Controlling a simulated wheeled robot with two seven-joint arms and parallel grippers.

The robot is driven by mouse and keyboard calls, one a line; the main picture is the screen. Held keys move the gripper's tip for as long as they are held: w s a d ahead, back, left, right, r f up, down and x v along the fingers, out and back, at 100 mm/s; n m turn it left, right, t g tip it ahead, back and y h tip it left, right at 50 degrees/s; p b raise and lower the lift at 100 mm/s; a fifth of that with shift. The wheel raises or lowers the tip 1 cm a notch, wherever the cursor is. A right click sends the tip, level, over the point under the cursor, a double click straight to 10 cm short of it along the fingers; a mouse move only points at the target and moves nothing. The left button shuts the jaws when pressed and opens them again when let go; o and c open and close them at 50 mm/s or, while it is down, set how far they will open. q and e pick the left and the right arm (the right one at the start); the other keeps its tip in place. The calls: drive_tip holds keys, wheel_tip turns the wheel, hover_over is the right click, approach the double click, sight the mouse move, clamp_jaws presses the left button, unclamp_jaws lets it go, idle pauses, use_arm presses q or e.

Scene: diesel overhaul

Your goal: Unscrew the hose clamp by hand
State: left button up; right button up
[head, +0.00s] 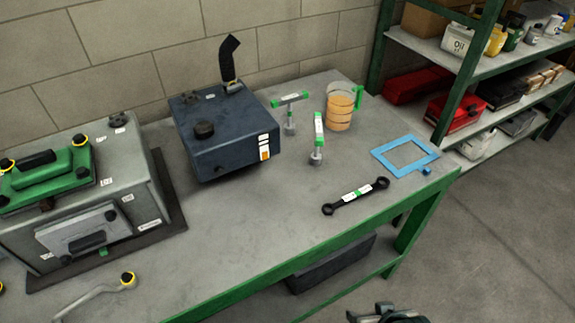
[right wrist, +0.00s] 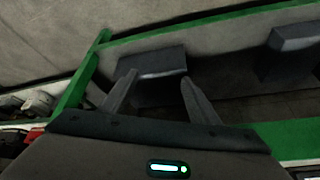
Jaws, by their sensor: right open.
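A dark blue-grey tank (head: 222,137) stands on the workbench against the wall. A black bent hose (head: 228,60) rises from its top back edge. A small pale fitting (head: 235,87) at the hose's foot looks like the hose clamp, but it is too small to make out its screw. My right gripper (head: 375,312) shows only in part at the bottom edge of the head view, in front of the bench and far from the hose. In the right wrist view its two fingers (right wrist: 157,95) are apart with nothing between them. My left gripper is not in view.
A grey engine block (head: 130,175) with a green cover stands left on the workbench (head: 240,230). Shelving (head: 463,90) stands behind right.

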sight(236, 87)
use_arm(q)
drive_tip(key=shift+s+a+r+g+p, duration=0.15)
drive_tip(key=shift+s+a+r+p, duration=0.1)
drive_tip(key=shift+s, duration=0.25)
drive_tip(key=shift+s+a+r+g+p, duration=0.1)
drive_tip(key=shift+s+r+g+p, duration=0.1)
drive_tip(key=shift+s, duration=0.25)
use_arm(e)
drive_tip(key=w+a+r+n+t+y, duration=0.1)
drive_tip(key=w+a+r+t+y, duration=0.1)
drive_tip(key=w+a+r, duration=0.7)
drive_tip(key=w+a+r+n+t+y, duration=0.2)
drive_tip(key=w+a+r, duration=0.8)
drive_tip(key=r, duration=0.7)
drive_tip(key=w+a+r+n+t+y, duration=0.1)
drive_tip(key=w+a+r+t+y, duration=0.1)
drive_tip(key=w+a+r, duration=0.8)
drive_tip(key=w+r, duration=0.3)
drive_tip(key=w, duration=0.1)
drive_tip(key=shift+r+n, duration=0.3)
drive_tip(key=shift+r, duration=0.05)
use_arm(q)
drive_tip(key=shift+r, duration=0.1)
use_arm(e)
drive_tip(key=shift+w+a, duration=0.15)
drive_tip(key=shift+a, duration=0.05)
